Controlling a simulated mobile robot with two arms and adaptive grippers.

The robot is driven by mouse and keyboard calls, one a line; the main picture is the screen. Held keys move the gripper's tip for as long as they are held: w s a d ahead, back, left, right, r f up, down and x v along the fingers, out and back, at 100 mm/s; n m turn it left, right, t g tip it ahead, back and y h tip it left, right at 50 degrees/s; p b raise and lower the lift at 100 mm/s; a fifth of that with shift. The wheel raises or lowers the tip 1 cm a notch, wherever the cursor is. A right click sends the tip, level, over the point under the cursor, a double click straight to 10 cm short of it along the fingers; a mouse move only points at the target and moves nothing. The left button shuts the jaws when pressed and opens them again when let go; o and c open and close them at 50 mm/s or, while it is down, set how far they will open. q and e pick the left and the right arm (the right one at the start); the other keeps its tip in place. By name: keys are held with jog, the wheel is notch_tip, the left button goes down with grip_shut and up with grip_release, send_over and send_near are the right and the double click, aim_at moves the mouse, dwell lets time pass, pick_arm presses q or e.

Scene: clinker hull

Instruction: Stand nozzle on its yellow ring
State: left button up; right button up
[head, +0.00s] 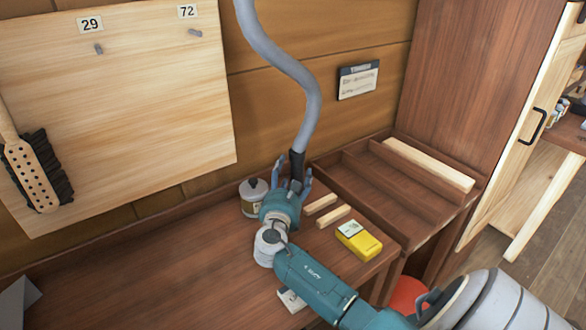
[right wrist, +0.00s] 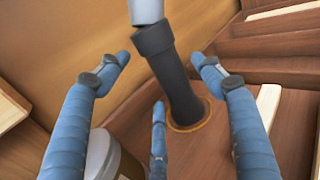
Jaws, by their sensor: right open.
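The black nozzle (head: 297,162) hangs on the end of a grey hose (head: 306,95) that comes down from above. In the right wrist view the nozzle (right wrist: 172,80) is a little tilted, with its lower end within the outline of a thin yellow ring (right wrist: 206,119) on the brown bench top. The ring is hidden in the head view. My right gripper (head: 289,176) is open, with its blue fingers spread around the nozzle; in the right wrist view gaps show between the upper fingertips and the nozzle. My left gripper is out of view.
A lidded jar (head: 251,198) stands close left of my right gripper. Two pale wood strips (head: 333,216) and a yellow box (head: 359,241) lie to the right. A compartmented wooden tray (head: 352,187) is beyond. The left bench is mostly clear. A pegboard with a brush (head: 38,175) hangs there.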

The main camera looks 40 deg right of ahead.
jog(key=v, duration=0.8)
